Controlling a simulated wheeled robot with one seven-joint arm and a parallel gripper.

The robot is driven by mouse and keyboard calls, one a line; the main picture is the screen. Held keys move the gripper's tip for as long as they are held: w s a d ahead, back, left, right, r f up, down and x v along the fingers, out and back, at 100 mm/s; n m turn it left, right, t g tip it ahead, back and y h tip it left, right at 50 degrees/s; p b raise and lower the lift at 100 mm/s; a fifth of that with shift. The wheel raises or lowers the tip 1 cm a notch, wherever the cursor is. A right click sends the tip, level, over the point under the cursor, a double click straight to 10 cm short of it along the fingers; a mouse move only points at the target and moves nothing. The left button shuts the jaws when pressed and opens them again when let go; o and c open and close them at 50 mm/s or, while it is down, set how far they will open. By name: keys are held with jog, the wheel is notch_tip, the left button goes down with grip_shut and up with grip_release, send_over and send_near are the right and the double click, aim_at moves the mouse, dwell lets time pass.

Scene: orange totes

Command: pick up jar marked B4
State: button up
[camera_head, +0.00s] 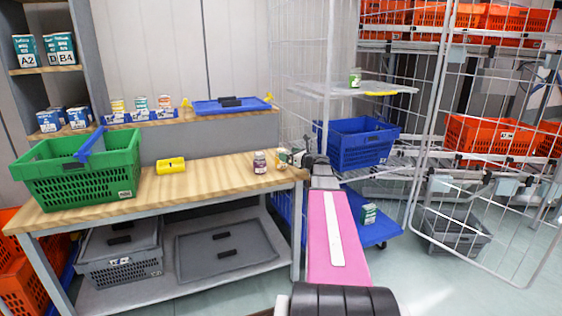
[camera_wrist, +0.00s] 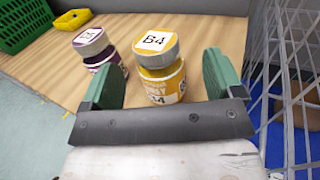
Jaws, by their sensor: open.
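The jar marked B4 (camera_wrist: 161,82) is yellow with a grey lid and a white label reading B4. In the wrist view it stands upright on the wooden bench, between the two green fingers of my gripper (camera_wrist: 160,80). The fingers are apart, with a visible gap on the jar's left side. In the head view the jar (camera_head: 281,160) is small and partly hidden by my gripper (camera_head: 296,158) at the bench's right end. A second jar, purple with a grey lid (camera_wrist: 98,50), stands just left of it; its label is hard to read. It also shows in the head view (camera_head: 259,162).
The wooden bench (camera_head: 210,176) holds a green basket (camera_head: 80,185) and a yellow box (camera_head: 171,165) to the left. A wire cage trolley (camera_head: 340,91) stands close to the right, with a blue basket (camera_head: 358,150). The bench middle has free room.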

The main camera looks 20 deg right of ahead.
aim_at(281, 150)
jog(key=x, duration=0.5)
jog(key=shift+a+f, duration=0.1)
jog(key=shift+a, duration=0.1)
jog(key=c, duration=1.2)
